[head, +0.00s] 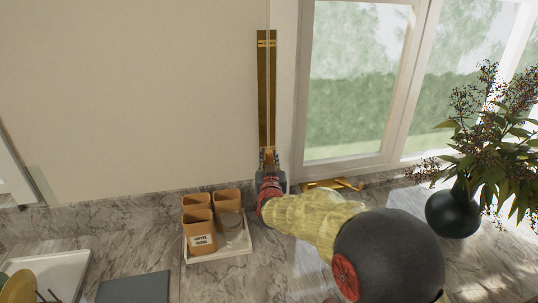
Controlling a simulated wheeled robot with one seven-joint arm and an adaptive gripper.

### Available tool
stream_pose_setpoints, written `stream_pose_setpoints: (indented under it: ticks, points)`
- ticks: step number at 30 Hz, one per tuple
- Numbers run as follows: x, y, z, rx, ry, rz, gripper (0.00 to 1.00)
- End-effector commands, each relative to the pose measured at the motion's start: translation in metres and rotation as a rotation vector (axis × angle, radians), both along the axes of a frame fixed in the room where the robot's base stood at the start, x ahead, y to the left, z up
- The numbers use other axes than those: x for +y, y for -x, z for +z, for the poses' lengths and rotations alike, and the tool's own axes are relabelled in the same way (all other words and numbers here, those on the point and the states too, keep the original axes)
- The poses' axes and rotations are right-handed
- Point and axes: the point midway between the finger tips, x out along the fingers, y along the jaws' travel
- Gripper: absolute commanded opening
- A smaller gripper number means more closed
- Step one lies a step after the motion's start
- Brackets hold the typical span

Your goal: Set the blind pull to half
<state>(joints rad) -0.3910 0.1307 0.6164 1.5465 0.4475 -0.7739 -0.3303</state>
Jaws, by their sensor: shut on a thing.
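The blind pull (268,153) is a small wooden-brown piece on a thin pale cord that hangs down in front of a tall brass plate (263,85) on the wall. The plate has a lighter marking (266,43) near its top; its writing is too small to read. My gripper (268,160) is shut on the blind pull at the lower end of the plate. The fingers hide part of the pull and the plate's bottom.
A white tray (233,252) with tan canisters (198,227) stands on the marble counter left of my gripper. A window (360,85) is to the right, with a brass handle-like piece (335,185) below. A dark vase (452,212) with a plant stands far right.

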Motion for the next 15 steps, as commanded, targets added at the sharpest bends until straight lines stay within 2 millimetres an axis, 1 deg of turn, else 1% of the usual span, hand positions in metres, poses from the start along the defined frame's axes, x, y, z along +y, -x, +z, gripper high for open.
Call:
stream_pose_setpoints:
  ticks: [1,4,8,15]
  points:
    - [0.0,0.001,-0.012,0.005,0.002,0.001,0.0]
    - [0.0,0.001,-0.019,0.005,0.002,0.001,0.0]
    - [0.0,0.001,-0.022,0.004,0.002,0.001,0.0]
    - [0.0,0.001,-0.022,0.003,0.001,0.001,0.0]
